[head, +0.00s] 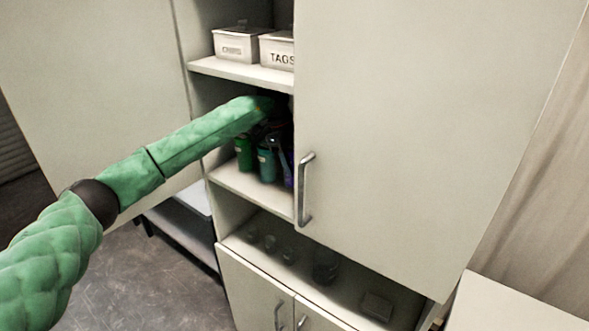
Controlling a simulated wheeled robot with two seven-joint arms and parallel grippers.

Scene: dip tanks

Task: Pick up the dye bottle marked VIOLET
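Several small bottles stand on the middle shelf (245,183) of the cabinet. A green bottle (243,155) is at the left, a teal one (265,161) is beside it, and a dark violet-blue bottle (288,178) shows only in part at the right, cut off by the cabinet door. I cannot read a VIOLET mark on any of them. My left arm reaches in from the left, and my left gripper (275,127) is in the shadow just above the bottles. Its fingers are too dark and covered to tell whether they are open or touch a bottle. My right gripper is out of view.
A large door with a metal handle (305,190) covers the right part of the shelves. Two labelled boxes, one marked TAGS (280,52), stand on the upper shelf (240,71). Dark jars (325,268) stand on the lower shelf. A pale table top (510,305) is at lower right.

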